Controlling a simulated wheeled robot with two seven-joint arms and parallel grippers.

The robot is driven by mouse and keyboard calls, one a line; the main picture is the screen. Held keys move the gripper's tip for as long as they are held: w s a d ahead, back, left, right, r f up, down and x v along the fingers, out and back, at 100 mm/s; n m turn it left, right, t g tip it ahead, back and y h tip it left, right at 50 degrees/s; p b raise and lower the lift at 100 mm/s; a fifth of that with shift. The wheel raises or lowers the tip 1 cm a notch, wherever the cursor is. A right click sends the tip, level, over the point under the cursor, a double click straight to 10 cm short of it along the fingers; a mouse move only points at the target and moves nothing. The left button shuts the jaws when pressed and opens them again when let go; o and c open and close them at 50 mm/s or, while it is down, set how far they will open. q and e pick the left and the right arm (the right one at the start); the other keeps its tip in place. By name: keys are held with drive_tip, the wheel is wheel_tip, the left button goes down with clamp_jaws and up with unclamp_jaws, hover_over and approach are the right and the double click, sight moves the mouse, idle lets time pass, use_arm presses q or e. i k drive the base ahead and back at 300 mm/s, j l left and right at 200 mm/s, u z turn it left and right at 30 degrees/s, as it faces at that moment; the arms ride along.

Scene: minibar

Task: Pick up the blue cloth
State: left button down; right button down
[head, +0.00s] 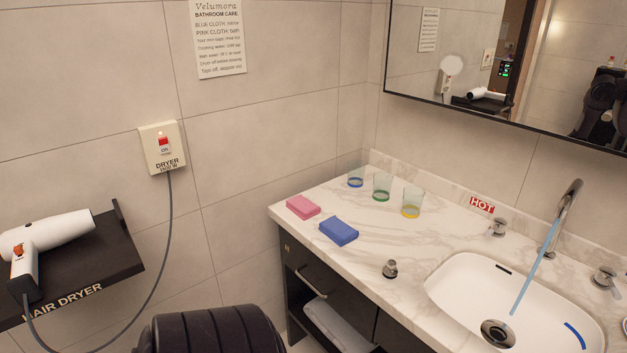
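The blue cloth (338,231) is a small folded block lying flat on the marble counter (385,241), near its left front edge. A pink cloth (303,206) of similar shape lies to its left and a little behind, apart from it. Neither of my grippers is in view, and nothing is touching the blue cloth.
Three glasses with blue (356,176), green (381,188) and yellow (411,203) bases stand behind the cloths. A small metal knob (390,268) is to the right. Water runs from the faucet (569,204) into the sink (456,285). A hair dryer (55,234) rests on a shelf at left.

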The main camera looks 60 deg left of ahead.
sight(338, 231)
drive_tip(key=u, duration=1.85)
drive_tip(key=i+j+u, duration=0.1)
drive_tip(key=u, duration=0.15)
drive_tip(key=i, duration=0.1)
